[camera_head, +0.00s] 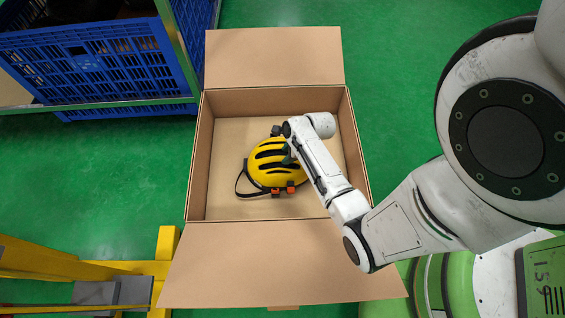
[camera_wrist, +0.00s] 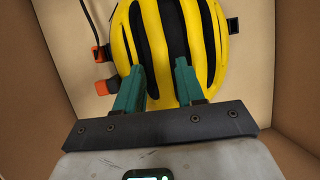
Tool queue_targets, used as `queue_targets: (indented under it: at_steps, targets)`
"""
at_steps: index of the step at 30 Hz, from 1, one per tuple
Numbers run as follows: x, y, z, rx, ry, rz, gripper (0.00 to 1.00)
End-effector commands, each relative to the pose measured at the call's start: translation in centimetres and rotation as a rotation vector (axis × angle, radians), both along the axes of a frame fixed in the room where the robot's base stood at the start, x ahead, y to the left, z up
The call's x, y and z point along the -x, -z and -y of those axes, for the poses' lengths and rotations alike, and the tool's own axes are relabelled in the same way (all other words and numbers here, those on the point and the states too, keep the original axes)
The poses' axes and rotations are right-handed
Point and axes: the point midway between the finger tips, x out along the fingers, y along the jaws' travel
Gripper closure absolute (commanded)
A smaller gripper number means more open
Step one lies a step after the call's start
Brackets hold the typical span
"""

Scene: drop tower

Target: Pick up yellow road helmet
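The yellow road helmet (camera_head: 268,166) with black vents lies inside the open cardboard box, with a dark strap loop and orange clips at its side. In the wrist view the helmet (camera_wrist: 205,45) fills the upper middle. My gripper (camera_wrist: 157,72) is over the helmet's near edge, its two green fingers apart with part of the yellow and black shell showing between them. I cannot tell whether the fingertips touch the shell. In the head view my arm reaches into the box from the right and its wrist hides the helmet's right side and most of the gripper.
The cardboard box (camera_head: 232,208) has tall walls around the helmet, with flaps folded out front and back. A blue crate (camera_head: 95,65) on a rack stands at upper left. A yellow metal frame (camera_head: 165,250) is at lower left. Green floor is clear left of the box.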

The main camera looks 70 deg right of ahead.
Motion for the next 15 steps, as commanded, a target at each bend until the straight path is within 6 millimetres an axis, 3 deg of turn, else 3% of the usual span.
queue_targets:
  at_steps: [1,6,13,15]
  targets:
    - [-0.2,1.3,0.1,0.0,0.001,0.0,0.62]
    - [-1.0,2.9,0.0,0.0,0.0,0.0,0.62]
    - [-1.0,2.8,0.0,0.0,0.001,0.0,0.62]
    - [-1.0,2.8,0.0,0.0,0.0,0.0,0.67]
